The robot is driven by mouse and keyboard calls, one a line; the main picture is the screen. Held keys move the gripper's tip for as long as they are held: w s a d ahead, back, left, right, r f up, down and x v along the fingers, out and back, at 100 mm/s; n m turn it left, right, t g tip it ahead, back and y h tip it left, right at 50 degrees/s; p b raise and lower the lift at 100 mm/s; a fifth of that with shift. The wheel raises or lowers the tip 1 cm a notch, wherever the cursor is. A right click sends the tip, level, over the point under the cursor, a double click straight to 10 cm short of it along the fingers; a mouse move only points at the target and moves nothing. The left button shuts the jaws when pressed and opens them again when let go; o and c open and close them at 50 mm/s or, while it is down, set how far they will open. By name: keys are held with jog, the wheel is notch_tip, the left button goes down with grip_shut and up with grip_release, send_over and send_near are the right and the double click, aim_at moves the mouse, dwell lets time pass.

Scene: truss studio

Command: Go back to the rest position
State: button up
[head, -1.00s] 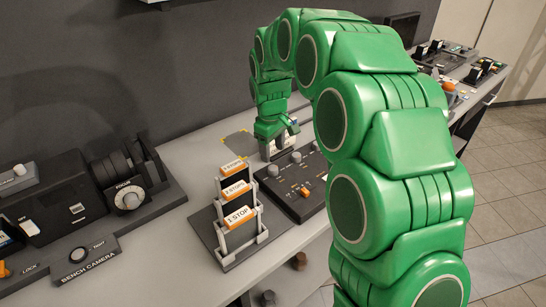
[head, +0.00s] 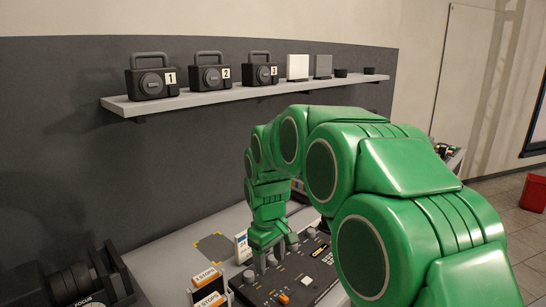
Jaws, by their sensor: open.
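My green arm (head: 375,165) reaches from the lower right over the bench, bent at several joints. My gripper (head: 274,256) is at its far end, pointing down with its fingers apart, by the rear of the black control panel (head: 300,276). I see nothing held between the fingers. I cannot tell whether the fingertips touch the panel. A small white and blue item (head: 241,248) stands just left of the gripper.
A grey wall shelf (head: 215,96) above holds black numbered camera-like boxes (head: 208,74) and small blocks. Orange-labelled "STOPS" cards (head: 208,281) stand left of the panel. A black focus device (head: 75,286) is at lower left. A red bin (head: 533,192) stands on the floor at right.

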jog(key=s+d+r+m+g, duration=0.1)
jog(key=s+d+r+m, duration=0.1)
jog(key=s+d, duration=0.45)
jog(key=s+d+r+m, duration=0.2)
jog(key=s+d, duration=0.2)
jog(key=s, duration=0.6)
jog(key=s+d+f+m, duration=0.1)
jog(key=s+d+m, duration=0.1)
jog(key=s, duration=0.7)
jog(key=s+d+m, duration=0.3)
jog(key=s, duration=0.7)
jog(key=shift+d+f+g, duration=0.3)
jog(key=shift+f+g, duration=0.1)
